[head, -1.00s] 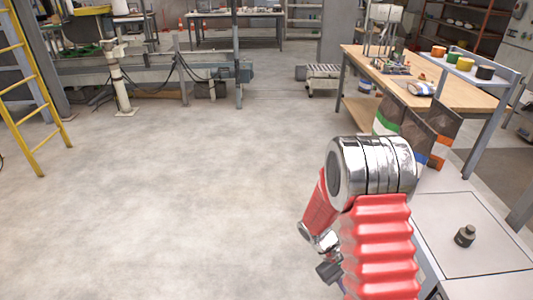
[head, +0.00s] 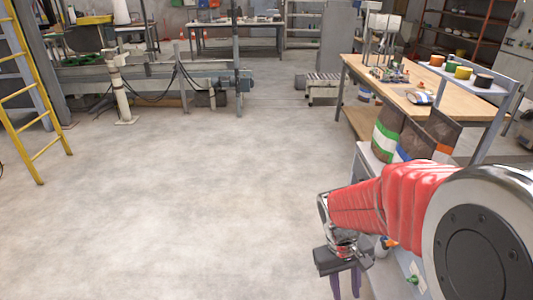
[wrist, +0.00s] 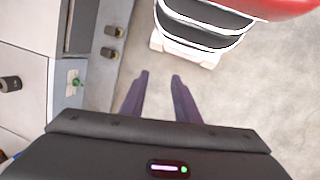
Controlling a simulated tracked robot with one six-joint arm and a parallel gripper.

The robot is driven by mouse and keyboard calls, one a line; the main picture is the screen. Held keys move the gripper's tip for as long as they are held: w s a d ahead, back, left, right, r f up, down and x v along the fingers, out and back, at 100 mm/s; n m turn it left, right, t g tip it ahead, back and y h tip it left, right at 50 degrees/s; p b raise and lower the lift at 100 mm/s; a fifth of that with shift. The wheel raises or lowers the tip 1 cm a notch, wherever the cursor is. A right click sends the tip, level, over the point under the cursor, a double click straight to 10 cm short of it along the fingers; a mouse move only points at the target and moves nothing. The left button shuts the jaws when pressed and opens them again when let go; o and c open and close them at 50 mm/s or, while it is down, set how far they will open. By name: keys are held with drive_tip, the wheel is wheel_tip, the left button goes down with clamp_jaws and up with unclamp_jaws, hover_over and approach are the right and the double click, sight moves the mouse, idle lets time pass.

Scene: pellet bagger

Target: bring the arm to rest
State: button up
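My gripper (head: 346,284) hangs at the lower right of the head view, beside the pale cabinet and over the floor. Its dark purple fingers point down. In the wrist view my gripper (wrist: 160,76) shows two fingers spread apart, with only bare concrete floor between them. It is open and empty. My red arm reaches in from the right edge and hides much of the cabinet top in the head view.
A pale cabinet (wrist: 24,100) with dark knobs stands close at the left of the wrist view. A wooden workbench (head: 440,108) and printed sacks (head: 386,136) stand at the right. A yellow ladder (head: 30,100) is at the left. The middle floor (head: 190,180) is clear.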

drive_tip(key=s+a+r+m+t+y, duration=0.1)
drive_tip(key=s+a+r+t, duration=0.1)
drive_tip(key=r, duration=0.7)
drive_tip(key=s+a+r+t+y, duration=0.1)
drive_tip(key=s+r+t, duration=0.3)
drive_tip(key=r, duration=0.4)
drive_tip(key=shift+s+a+r+m+t, duration=0.25)
drive_tip(key=shift+a+r+m+t, duration=0.15)
drive_tip(key=shift+t, duration=0.4)
drive_tip(key=shift+d, duration=0.1)
idle(1.8)
